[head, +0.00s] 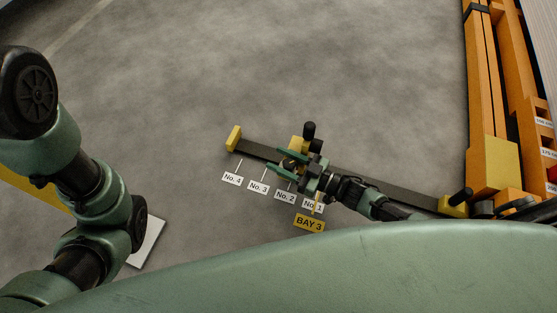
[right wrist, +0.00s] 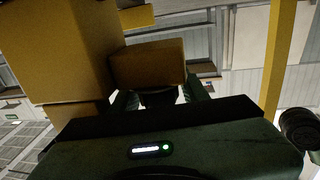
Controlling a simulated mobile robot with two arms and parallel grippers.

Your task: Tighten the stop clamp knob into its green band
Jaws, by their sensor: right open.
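The stop clamp (head: 298,144) is a yellow block with black cylindrical handles, sitting on a dark rail (head: 385,188). My right gripper (head: 278,162) is over the rail at the clamp, its green fingers spread apart. A small dark round part, which looks like the knob, shows between or just beside the fingers; contact cannot be told. In the right wrist view, the open fingers (right wrist: 160,97) stand before a yellow block (right wrist: 148,62), with a dark part between them. The knob's green band is not visible. My left arm is at the left; its gripper is not seen.
The rail has yellow end stops at its left (head: 234,138) and right (head: 455,206). Labels No. 1 to No. 4 and a yellow BAY 3 sign (head: 309,222) lie along its near side. Orange racking (head: 490,90) stands at the right. The grey floor beyond the rail is clear.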

